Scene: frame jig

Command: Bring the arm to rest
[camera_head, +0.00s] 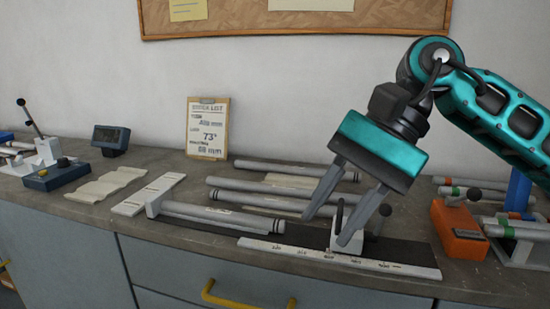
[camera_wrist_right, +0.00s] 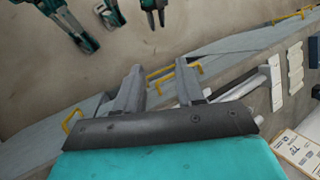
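My right gripper (camera_head: 325,230) hangs from the teal arm on the right, over the front of the jig. Its two fingers are apart, and nothing shows held between them. In the head view its fingertips overlap the small grey stop block with a dark lever (camera_head: 349,236), so I cannot tell whether they touch it. The right wrist view shows the same spread fingers (camera_wrist_right: 158,80) with cabinet fronts beyond.
Grey tubes (camera_head: 222,215) lie on the worktop behind a white scale strip (camera_head: 300,255). An orange device (camera_head: 458,232) and tube rack stand at right. A clipboard (camera_head: 207,128) leans on the wall; a blue box (camera_head: 62,174) is at left. A yellow drawer handle (camera_head: 235,300) sticks out below.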

